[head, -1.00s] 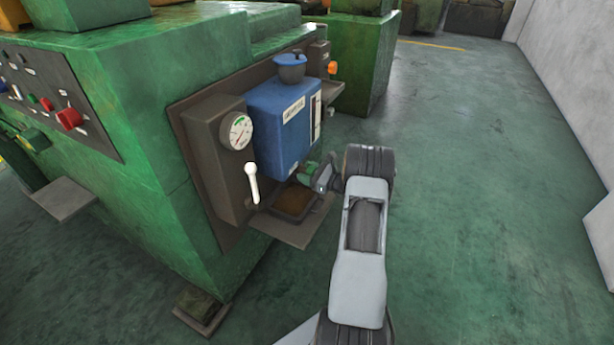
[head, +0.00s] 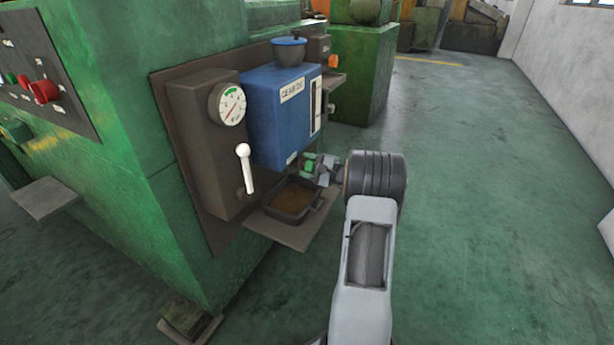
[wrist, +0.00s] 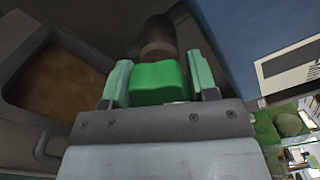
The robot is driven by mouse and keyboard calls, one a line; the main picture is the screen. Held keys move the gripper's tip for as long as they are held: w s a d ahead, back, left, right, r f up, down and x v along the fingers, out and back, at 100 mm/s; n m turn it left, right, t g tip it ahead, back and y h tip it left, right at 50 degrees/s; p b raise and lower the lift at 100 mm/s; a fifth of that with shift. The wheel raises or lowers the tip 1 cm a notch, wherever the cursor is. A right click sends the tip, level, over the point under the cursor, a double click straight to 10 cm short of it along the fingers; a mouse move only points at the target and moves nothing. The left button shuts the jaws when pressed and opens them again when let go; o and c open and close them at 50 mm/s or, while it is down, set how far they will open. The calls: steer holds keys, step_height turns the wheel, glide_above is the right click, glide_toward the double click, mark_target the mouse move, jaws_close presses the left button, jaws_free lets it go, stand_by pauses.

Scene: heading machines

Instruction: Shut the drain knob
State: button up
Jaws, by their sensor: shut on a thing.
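The drain knob is green and sits below the blue gear oil tank (head: 280,118), at the tank's lower right in the head view. In the wrist view the green knob (wrist: 158,82) lies between the two pale green fingers, with a dark brown round stem or pipe behind it. My gripper (wrist: 160,85) is shut on the knob. In the head view my gripper (head: 313,166) reaches in from the right under the tank, and its fingers largely hide the knob. I cannot tell the knob's exact angle from these views.
A dark pan (head: 292,203) with brown oil stands on a shelf (head: 290,233) below the tank. A white lever (head: 244,168) and a gauge (head: 231,106) are to the left on a brown box. Open floor (head: 480,210) lies to the right.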

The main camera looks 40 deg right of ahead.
steer(key=n+b, duration=0.2)
steer(key=b, duration=0.1)
steer(key=shift+a+f+n, duration=0.1)
steer(key=shift+f+n, duration=0.2)
steer(key=shift+f, duration=0.05)
steer(key=n+b, duration=0.2)
steer(key=b, duration=0.1)
steer(key=shift+r+n, duration=0.25)
steer(key=shift+n, duration=0.15)
steer(key=o, duration=0.9)
steer(key=shift+r, duration=0.2)
steer(key=shift+o, duration=0.2)
